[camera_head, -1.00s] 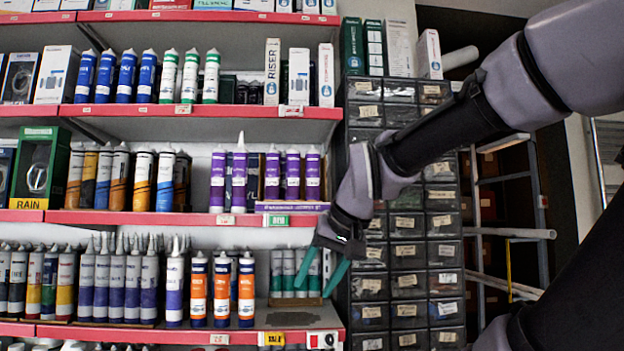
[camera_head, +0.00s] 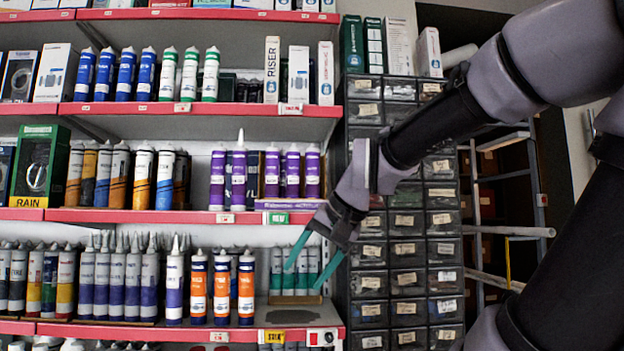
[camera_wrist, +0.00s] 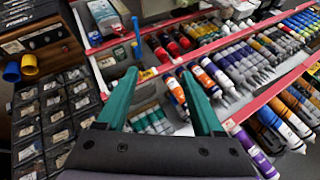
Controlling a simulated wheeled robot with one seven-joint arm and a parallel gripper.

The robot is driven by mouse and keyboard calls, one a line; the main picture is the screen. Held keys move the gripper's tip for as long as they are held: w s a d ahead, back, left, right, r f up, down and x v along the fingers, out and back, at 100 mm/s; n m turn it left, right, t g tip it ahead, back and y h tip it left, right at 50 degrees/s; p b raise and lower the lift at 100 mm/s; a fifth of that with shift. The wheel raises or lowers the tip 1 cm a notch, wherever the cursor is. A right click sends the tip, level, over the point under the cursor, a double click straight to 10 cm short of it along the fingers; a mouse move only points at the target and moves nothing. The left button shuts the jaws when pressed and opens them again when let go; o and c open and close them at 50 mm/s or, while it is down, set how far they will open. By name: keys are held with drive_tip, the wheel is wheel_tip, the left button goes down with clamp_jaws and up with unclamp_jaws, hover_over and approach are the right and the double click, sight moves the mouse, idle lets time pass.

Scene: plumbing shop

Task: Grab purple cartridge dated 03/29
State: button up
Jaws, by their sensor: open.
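Several purple cartridges with white labels stand upright on the middle shelf, in a left pair (camera_head: 217,182) and a right group of three (camera_head: 292,174). One of the left pair (camera_head: 239,180) has a tall white nozzle. Any date on them is too small to read. My gripper (camera_head: 304,277) has teal fingers, spread apart and empty. It is below and to the right of the purple cartridges, in front of the lower shelf's right end. In the wrist view, the fingers (camera_wrist: 159,75) show open, and a purple cartridge (camera_wrist: 255,150) shows at the lower right.
Teal-labelled cartridges (camera_head: 302,270) stand behind my fingers on the lower shelf, with orange cartridges (camera_head: 222,288) to their left. A dark drawer cabinet (camera_head: 408,253) stands close on the right. The red middle shelf edge (camera_head: 150,216) lies above my fingers.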

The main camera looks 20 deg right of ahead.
drive_tip(key=w+r+m+t+y, duration=0.1)
drive_tip(key=w+r+m+y, duration=0.2)
drive_tip(key=w+r+m, duration=0.3)
drive_tip(key=m+t, duration=1.1)
drive_tip(key=m, duration=0.9)
approach(317, 170)
drive_tip(key=shift+m+h, duration=0.3)
drive_tip(key=shift+h, duration=0.2)
drive_tip(key=x, duration=0.4)
drive_tip(key=shift+w+a, duration=0.25)
drive_tip(key=shift+x, duration=3.15)
drive_tip(key=shift+a, duration=0.1)
drive_tip(key=shift+c, duration=0.2)
drive_tip(key=shift+s+r, duration=0.1)
clamp_jaws()
